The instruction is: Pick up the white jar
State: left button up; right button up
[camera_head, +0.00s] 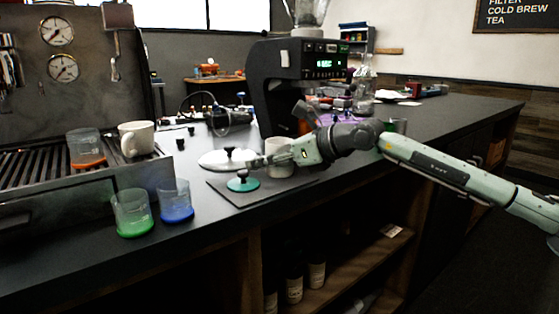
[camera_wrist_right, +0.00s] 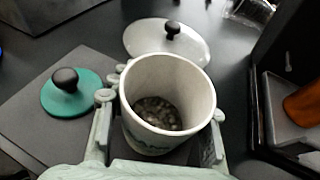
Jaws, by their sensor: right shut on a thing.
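The white jar (camera_head: 278,148) is at the dark mat, beside the black brewer. It also shows in the right wrist view (camera_wrist_right: 168,85), uncovered and upright, with small brownish-grey pieces at the bottom. My right gripper (camera_head: 268,161) reaches in from the right and is shut on the jar. In the right wrist view its fingers (camera_wrist_right: 160,108) lie on both sides of the jar wall. I cannot tell whether the jar's base touches the mat. My left gripper is not in view.
A green lid (camera_head: 243,184) with a black knob lies on the mat (camera_head: 272,192), left of the jar. A white lid (camera_head: 215,160) lies behind. Green (camera_head: 131,213) and blue (camera_head: 175,201) cups stand left. The black brewer (camera_head: 275,90) is close behind the jar.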

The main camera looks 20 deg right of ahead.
jog(key=c, duration=0.6)
